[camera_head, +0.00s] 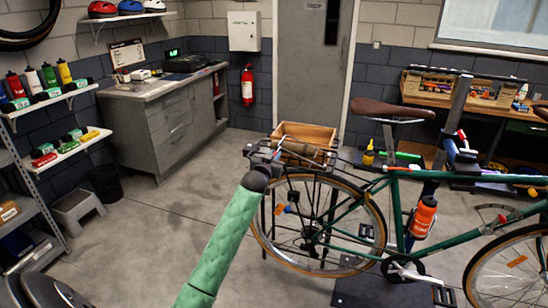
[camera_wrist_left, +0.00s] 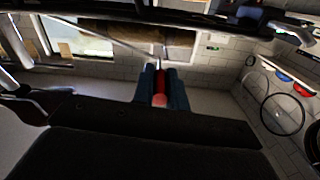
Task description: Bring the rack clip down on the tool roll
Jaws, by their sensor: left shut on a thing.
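The tool roll (camera_head: 300,149) is a brown roll lying on the rear rack of the green bicycle (camera_head: 340,180). My left gripper (camera_head: 268,154) is at the rear end of the rack, just left of the roll. In the left wrist view my left gripper (camera_wrist_left: 160,88) is shut on a small red piece (camera_wrist_left: 160,84), seemingly the tip of the rack clip. A thin rod reaches its fingers there. The rest of the clip is too small and dark to tell from the rack in the head view. The roll cannot be made out in the wrist view. My right gripper is not in view.
A wooden box (camera_head: 306,131) stands behind the rack. The brown saddle (camera_head: 388,109) and a repair stand post (camera_head: 455,105) are right of it. A grey cabinet (camera_head: 172,115) and shelves stand at the left.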

